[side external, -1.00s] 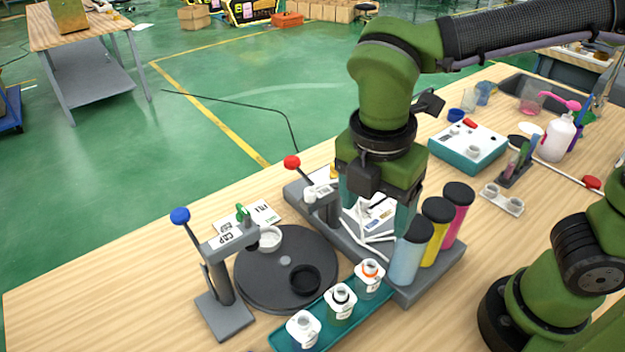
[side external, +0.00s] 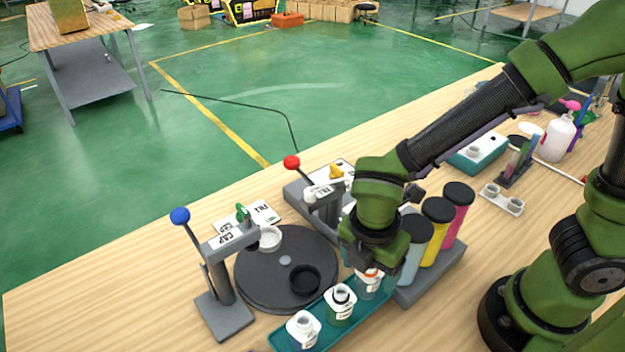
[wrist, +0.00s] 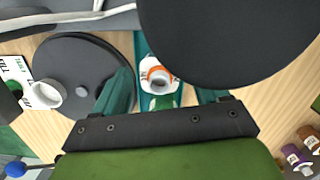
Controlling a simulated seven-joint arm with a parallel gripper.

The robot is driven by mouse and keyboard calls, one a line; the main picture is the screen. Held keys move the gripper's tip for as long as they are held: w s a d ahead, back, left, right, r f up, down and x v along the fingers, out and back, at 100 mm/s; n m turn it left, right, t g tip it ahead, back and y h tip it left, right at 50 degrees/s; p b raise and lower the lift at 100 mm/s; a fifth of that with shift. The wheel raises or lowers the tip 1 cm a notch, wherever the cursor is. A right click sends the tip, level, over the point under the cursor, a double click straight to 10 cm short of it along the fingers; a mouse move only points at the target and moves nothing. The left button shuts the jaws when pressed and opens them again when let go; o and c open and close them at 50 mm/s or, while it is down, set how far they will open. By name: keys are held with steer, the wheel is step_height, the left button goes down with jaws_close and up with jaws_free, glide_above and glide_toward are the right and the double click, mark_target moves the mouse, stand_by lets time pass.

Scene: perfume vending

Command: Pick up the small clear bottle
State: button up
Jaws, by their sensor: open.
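A small pale bottle with an orange ring at its neck (side external: 369,279) stands in the teal tray (side external: 352,321), partly hidden under my gripper (side external: 372,262). In the wrist view this bottle (wrist: 157,75) lies between the two teal fingers of my gripper (wrist: 165,88). The fingers are spread to either side, apart from it. A bottle with a dark ring (side external: 340,303) and one with a plain pale neck (side external: 303,329) stand upright in the same tray. I cannot tell from colour which bottle is clearest.
A tall blue cylinder with black lid (side external: 412,250) stands close right of my gripper, beside yellow (side external: 436,232) and pink (side external: 456,215) ones. A grey turntable (side external: 262,291) and a blue-knobbed press (side external: 222,285) are to the left. The near-left table is clear.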

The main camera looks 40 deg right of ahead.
steer(key=shift+f, duration=0.5)
steer(key=c, duration=1.2)
steer(key=shift+o, duration=0.2)
steer(key=shift+r, duration=0.1)
